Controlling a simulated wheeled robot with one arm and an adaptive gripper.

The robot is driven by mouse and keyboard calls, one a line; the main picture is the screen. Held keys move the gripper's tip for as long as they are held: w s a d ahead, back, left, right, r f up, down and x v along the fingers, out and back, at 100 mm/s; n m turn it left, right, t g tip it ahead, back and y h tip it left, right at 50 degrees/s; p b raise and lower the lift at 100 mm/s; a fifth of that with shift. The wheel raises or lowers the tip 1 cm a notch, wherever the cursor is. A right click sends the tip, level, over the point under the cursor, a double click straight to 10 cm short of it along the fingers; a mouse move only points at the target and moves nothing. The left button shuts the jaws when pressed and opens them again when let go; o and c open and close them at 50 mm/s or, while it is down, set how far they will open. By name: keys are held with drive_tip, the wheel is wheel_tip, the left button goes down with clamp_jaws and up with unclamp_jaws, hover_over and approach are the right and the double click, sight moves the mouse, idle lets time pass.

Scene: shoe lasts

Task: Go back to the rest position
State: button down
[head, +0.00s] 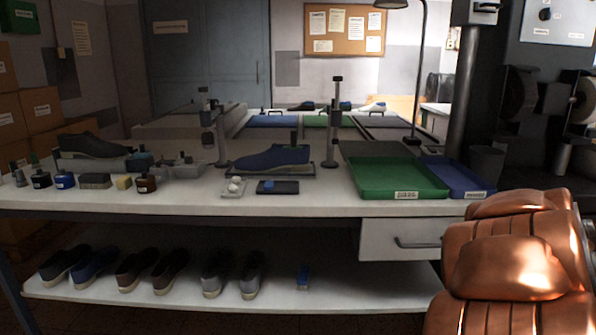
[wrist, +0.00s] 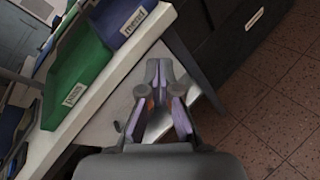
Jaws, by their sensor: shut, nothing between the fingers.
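My gripper (wrist: 165,95) shows in the wrist view with its fingers together and nothing between them. It hangs in front of the workbench edge, near the bench drawer (wrist: 113,150). My arm, copper coloured, fills the lower right of the head view. The gripper itself does not show in the head view. The workbench (head: 320,205) stands ahead, with a blue shoe (head: 273,158) on a last stand in its middle and a dark shoe (head: 93,146) at its left.
A green tray (head: 400,178) and a blue tray (head: 458,180) lie at the bench's right. Bottles and small items, including a dark pot (head: 146,183), line the left. Several shoes stand on the lower shelf (head: 350,285). Tiled floor (wrist: 270,110) is clear right of the gripper.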

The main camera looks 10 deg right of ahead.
drive_tip(key=s+a+r+m+g+h+p, duration=0.1)
drive_tip(key=s+a+r+m+g+p, duration=0.25)
drive_tip(key=s+r+m+p, duration=0.35)
drive_tip(key=s+a+m+g+y+p, duration=0.3)
drive_tip(key=s+a+m+p, duration=0.2)
drive_tip(key=s+a, duration=0.4)
drive_tip(key=s+a+m+g+y+p, duration=0.3)
drive_tip(key=s+a, duration=0.6)
drive_tip(key=a, duration=0.6)
drive_tip(key=s+a+r+m+g+y+p, duration=0.1)
drive_tip(key=s+a+m+g+y+p, duration=0.2)
drive_tip(key=s+a+m+p, duration=0.4)
drive_tip(key=s+a+g, duration=0.1)
drive_tip(key=s+a, duration=0.1)
drive_tip(key=a, duration=0.3)
drive_tip(key=shift+m, duration=0.3)
drive_tip(key=shift+g, duration=0.25)
